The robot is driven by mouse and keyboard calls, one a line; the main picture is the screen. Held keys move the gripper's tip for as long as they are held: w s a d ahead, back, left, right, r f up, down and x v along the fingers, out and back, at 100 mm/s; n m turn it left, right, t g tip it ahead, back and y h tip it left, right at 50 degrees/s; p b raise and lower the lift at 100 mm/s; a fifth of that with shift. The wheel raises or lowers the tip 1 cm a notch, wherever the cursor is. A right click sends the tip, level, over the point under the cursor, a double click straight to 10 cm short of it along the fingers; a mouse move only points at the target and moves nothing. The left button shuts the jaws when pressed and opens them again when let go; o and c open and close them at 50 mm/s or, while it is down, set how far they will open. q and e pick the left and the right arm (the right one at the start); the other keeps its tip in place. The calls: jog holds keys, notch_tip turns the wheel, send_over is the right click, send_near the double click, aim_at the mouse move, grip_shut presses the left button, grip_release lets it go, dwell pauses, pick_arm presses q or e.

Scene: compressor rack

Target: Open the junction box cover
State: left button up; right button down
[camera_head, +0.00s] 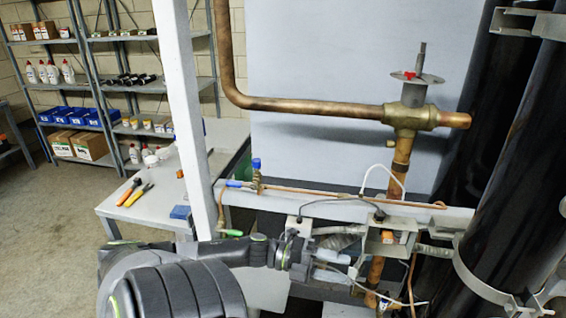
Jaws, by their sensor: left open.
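My left gripper (350,254) reaches in from the lower left, just left of the box. Its fingers are apart and point at the box, with nothing seen between them. I cannot tell whether a fingertip touches the box. My right gripper is not in view.
A copper pipe and brass valve (411,117) stand above the box. Thin cables and a copper tube (330,194) run along the rail. A large black cylinder (520,180) stands close on the right. A white post (186,110) and a table (120,207) with tools are left.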

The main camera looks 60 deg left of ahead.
pick_arm(q)
jog(key=v, duration=1.6)
jog(key=shift+b, duration=0.3)
jog(key=shift+s, duration=0.1)
